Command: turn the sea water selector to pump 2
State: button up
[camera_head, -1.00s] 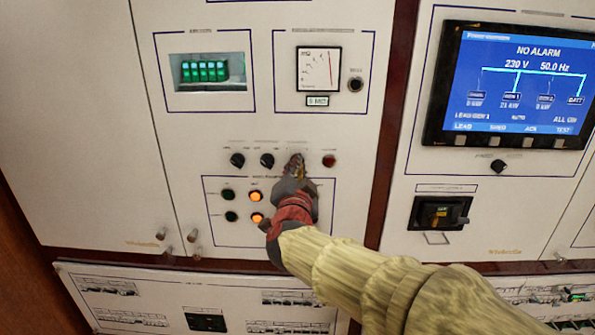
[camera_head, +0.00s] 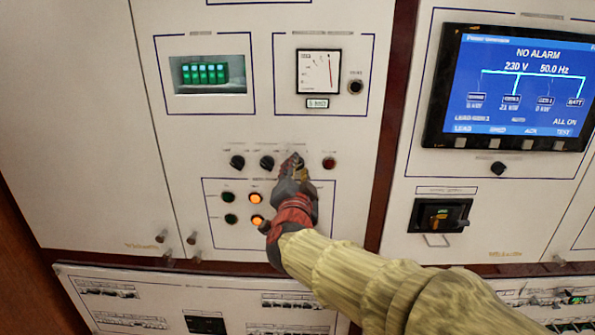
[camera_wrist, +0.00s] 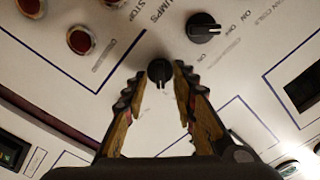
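A small black selector knob (camera_wrist: 159,72) with a pale pointer mark sits on the white panel, between my fingertips in the wrist view. Its label is too blurred to read, so I cannot confirm its name. My gripper (camera_wrist: 158,76) is open around it, one finger on each side, with a narrow gap showing on both sides. The pointer points toward the bottom of the wrist view.
Lit orange buttons (camera_head: 256,198) and green ones (camera_head: 228,197) lie below. Another knob (camera_wrist: 203,27) labelled ON and OFF is close by in the wrist view.

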jog(key=shift+s, duration=0.1)
jog(key=s, duration=1.1)
jog(key=shift+s+a, duration=0.25)
jog(key=shift+s, duration=0.15)
